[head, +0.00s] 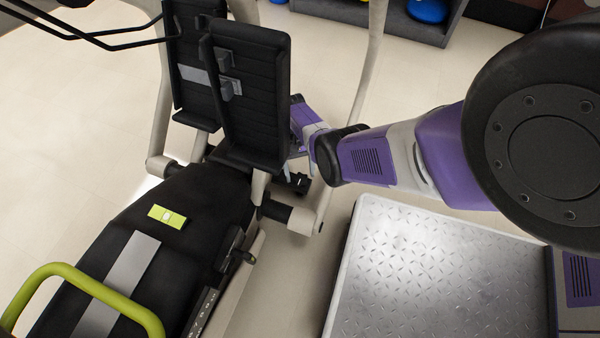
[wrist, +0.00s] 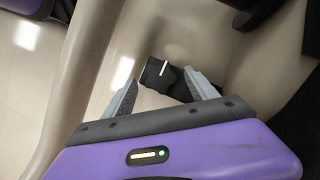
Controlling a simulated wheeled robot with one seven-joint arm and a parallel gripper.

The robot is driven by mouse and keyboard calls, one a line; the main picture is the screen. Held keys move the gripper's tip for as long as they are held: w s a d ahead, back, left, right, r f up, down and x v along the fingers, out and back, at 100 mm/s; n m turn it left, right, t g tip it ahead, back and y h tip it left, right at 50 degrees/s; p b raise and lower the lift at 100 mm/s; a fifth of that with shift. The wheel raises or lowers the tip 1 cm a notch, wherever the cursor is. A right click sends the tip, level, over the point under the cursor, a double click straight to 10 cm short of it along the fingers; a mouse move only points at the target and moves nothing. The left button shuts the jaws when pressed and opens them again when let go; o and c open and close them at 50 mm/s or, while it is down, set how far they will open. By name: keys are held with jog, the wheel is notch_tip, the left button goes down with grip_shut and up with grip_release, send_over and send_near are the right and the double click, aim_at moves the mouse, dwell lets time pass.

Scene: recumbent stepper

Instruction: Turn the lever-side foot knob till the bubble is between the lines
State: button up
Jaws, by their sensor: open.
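The foot knob (head: 298,183) is black with a white mark, low beside the stepper's frame and below the pedals. In the wrist view the knob (wrist: 156,74) shows between and beyond the fingertips, its white mark tilted. My gripper (wrist: 160,82) is open, with a grey finger on each side of the knob's outline; I cannot tell whether they touch it. In the head view my purple gripper is partly hidden behind the near pedal. The yellow-green level (head: 160,213) lies on the black housing with a pale spot near its middle; its lines are too small to read.
Two black pedals (head: 252,95) stand left of my gripper. A black lever (head: 233,250) sits on the housing's right side. A yellow-green handle (head: 85,283) is at lower left.

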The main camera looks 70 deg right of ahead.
jog(key=p+v, duration=0.3)
jog(key=v, duration=0.4)
jog(key=shift+d, duration=0.1)
dwell(0.4)
